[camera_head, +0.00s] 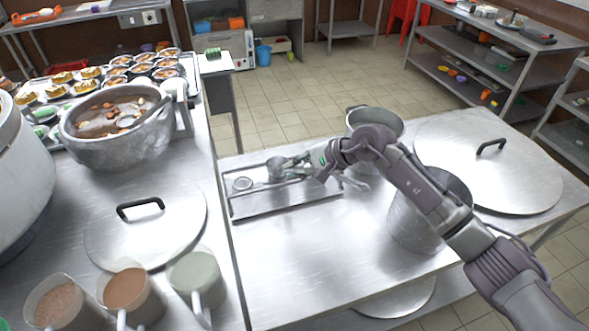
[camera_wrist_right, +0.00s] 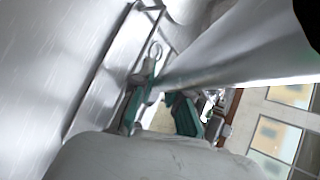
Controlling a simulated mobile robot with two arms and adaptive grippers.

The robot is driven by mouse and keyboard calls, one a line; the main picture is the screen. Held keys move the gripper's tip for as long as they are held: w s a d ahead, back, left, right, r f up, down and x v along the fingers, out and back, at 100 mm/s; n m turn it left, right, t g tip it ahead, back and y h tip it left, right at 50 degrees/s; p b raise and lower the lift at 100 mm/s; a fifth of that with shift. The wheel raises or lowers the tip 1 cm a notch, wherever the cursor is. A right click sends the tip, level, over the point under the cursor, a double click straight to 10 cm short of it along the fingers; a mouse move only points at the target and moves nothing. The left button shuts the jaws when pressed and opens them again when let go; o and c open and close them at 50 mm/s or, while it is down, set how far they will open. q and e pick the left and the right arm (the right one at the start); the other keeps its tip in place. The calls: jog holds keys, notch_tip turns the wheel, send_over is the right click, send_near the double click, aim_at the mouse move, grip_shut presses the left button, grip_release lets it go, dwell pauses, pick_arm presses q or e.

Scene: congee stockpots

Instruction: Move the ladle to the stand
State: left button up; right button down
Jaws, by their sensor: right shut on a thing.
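The ladle (camera_head: 275,168) is a shiny metal tool whose cup-like end shows over the tray-like metal stand (camera_head: 285,207) in the head view. My right gripper (camera_head: 312,168) reaches in from the right, low over the stand, and is shut on the ladle. In the right wrist view the teal fingers of my right gripper (camera_wrist_right: 160,110) sit around a thin metal part. A broad shiny metal surface runs from there to the upper right. Whether the ladle touches the stand is unclear. My left gripper is out of view.
An open pot (camera_head: 374,122) stands behind my right arm, and another pot (camera_head: 410,222) stands beside it. A large lid (camera_head: 460,170) covers the right side. A soup pot (camera_head: 112,155) is on the left counter. The front of the middle table is clear.

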jog(key=c, duration=1.1)
grip_release()
jog(key=shift+f, duration=0.1)
jog(key=v, duration=1.2)
jog(key=shift+s, duration=0.1)
